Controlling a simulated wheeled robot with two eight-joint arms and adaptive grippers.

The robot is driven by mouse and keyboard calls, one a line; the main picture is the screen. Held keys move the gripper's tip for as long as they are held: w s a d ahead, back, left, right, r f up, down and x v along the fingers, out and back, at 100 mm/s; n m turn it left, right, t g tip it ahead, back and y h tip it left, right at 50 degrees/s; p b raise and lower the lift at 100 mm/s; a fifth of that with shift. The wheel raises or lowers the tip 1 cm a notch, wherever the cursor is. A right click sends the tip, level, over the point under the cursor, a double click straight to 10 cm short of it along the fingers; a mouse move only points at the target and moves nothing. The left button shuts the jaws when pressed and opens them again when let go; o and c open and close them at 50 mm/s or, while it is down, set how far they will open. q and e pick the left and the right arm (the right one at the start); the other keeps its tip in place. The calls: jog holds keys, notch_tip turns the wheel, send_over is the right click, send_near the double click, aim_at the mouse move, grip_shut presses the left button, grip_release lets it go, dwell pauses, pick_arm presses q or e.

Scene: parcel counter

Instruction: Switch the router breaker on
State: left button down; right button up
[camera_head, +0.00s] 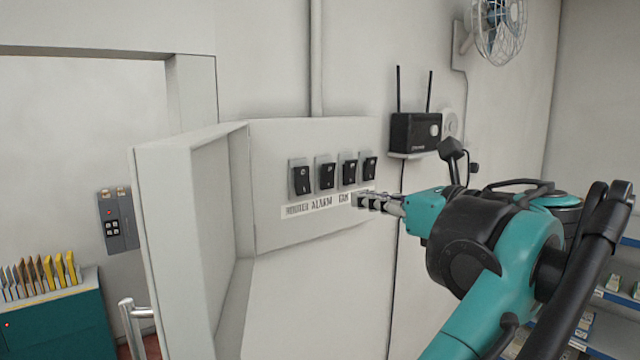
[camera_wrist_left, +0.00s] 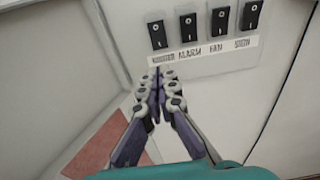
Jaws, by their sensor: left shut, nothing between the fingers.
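The router breaker (camera_head: 301,179) is the leftmost black rocker switch in a row on the open white panel box. Its label strip reads ROUTER below it. In the left wrist view the router breaker (camera_wrist_left: 157,34) is at the upper middle, just above my fingertips. I cannot tell for sure which way its rocker is tipped. My left gripper (camera_head: 358,201) is shut and empty. In the head view its tips lie in front of the right end of the label strip, hiding the last label. In the left wrist view the tips (camera_wrist_left: 161,74) point at the ROUTER label, below the breaker. My right gripper is not in view.
The alarm (camera_head: 327,175), fan (camera_head: 349,172) and sign (camera_head: 369,167) breakers sit close beside it. The open panel door (camera_head: 180,240) stands out on the left. A black router (camera_head: 414,131) with two antennas is on a small shelf to the right.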

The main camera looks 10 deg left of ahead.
pick_arm(q)
jog(key=p, duration=0.3)
send_near(305, 193)
jog(key=x, duration=0.5)
jog(key=shift+w+a+r, duration=0.2)
jog(key=shift+w+a, duration=0.05)
jog(key=shift+a, duration=0.1)
jog(key=shift+w+a+f, duration=0.1)
jog(key=shift+w+a, duration=0.25)
jog(key=shift+a, duration=0.15)
jog(key=shift+d, duration=0.1)
jog(key=shift+w+a+f, duration=0.15)
jog(key=shift+w+a, duration=0.1)
jog(key=shift+a, duration=0.1)
jog(key=shift+f, duration=0.1)
